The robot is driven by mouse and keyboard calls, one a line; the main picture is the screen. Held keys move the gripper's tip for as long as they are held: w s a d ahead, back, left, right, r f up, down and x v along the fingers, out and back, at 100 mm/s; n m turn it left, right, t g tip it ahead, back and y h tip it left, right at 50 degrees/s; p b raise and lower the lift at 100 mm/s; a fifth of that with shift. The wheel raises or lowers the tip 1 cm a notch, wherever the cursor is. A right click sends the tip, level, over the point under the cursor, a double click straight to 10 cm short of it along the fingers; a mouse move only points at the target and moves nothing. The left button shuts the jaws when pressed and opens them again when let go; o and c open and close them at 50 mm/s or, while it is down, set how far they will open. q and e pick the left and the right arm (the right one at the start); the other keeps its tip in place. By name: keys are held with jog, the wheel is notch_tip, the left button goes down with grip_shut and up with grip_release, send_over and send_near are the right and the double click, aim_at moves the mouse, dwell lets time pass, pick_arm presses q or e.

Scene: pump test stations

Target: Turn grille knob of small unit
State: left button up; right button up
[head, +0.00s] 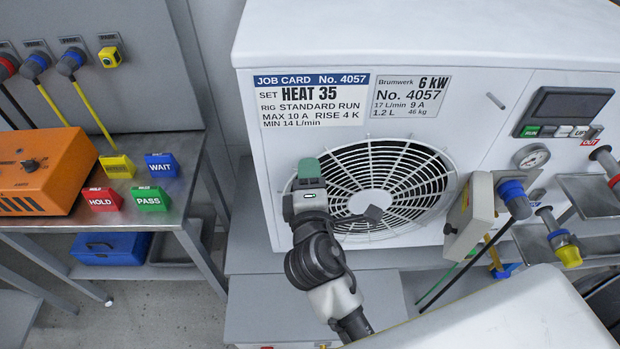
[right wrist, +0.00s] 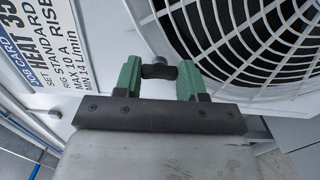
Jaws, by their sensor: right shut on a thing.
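The white unit (head: 480,60) has a round fan grille (head: 415,165) in its front and a job card (head: 314,100) above, reading HEAT 35. My right gripper (head: 309,170), with green fingertips, is at the left edge of the grille. In the right wrist view, the gripper (right wrist: 158,80) is shut on a small black knob (right wrist: 158,71) between its two green fingers, next to the grille (right wrist: 240,45). The knob is hidden behind the gripper in the head view. My left gripper is not in view.
On the right of the unit are a dark display (head: 568,104), a gauge (head: 531,156) and hose fittings (head: 515,200). A side table (head: 190,200) at left holds an orange box (head: 40,172) and coloured WAIT, HOLD and PASS blocks (head: 152,199). Floor shows between table and unit.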

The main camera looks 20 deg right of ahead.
dwell(0.5)
jog(key=o, duration=0.9)
